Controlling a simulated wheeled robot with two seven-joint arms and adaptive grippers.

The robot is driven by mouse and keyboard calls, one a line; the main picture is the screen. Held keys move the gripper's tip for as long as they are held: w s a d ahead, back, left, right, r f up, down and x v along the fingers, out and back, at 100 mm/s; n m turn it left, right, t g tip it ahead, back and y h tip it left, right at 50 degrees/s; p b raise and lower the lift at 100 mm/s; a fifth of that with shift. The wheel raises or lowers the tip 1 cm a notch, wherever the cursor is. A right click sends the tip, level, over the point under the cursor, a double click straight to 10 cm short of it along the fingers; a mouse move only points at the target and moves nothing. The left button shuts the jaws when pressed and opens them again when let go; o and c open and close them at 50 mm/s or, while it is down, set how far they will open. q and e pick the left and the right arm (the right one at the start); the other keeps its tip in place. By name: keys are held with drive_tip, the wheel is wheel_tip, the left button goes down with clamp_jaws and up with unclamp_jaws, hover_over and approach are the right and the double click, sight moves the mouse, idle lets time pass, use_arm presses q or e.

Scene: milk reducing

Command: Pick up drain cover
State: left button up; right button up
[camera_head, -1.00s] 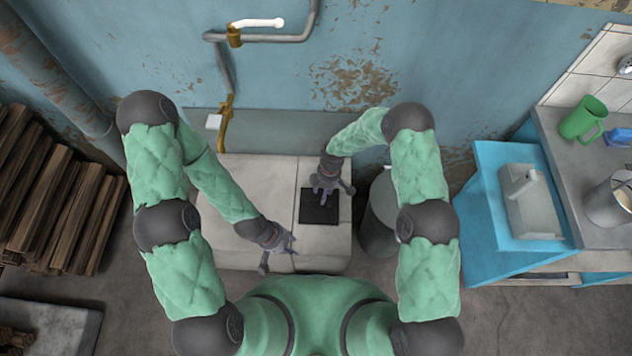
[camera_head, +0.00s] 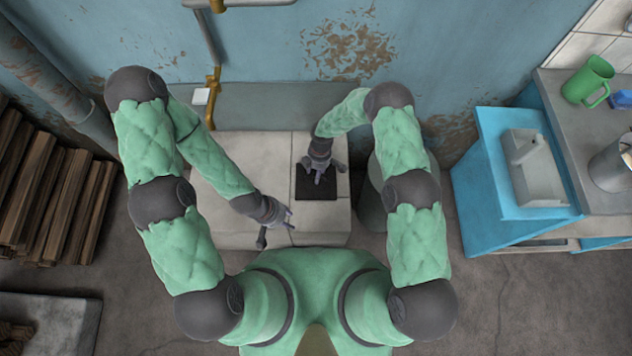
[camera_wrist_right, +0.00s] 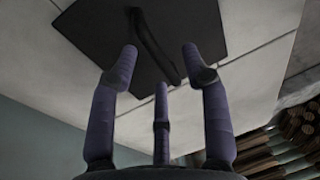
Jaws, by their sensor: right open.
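The drain cover (camera_head: 325,189) is a dark square plate lying on the pale tiled block (camera_head: 228,150). In the right wrist view the drain cover (camera_wrist_right: 205,28) shows a raised dark handle bar (camera_wrist_right: 153,47) across its middle. My right gripper (camera_head: 322,176) is over the cover. In its wrist view the right gripper's (camera_wrist_right: 160,65) three purple fingers are spread and empty, pointing at the cover. Whether they touch it I cannot tell. My left gripper (camera_head: 284,216) is near the front edge of the block, left of the cover. Its fingers are too small to judge.
A grey metal bin (camera_head: 372,205) stands right of the block, partly behind my right arm. Stacked wood (camera_head: 45,190) is at the left. A blue wall and pipes close off the back.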

wheel_tip(320, 180, down, 3)
drive_tip(key=shift+s+a+r+b, duration=0.1)
drive_tip(key=shift+s+r+b, duration=0.1)
drive_tip(key=shift+b, duration=0.15)
drive_tip(key=shift+r, duration=0.1)
drive_tip(key=shift+c, duration=0.3)
clamp_jaws()
drive_tip(key=shift+w, duration=0.1)
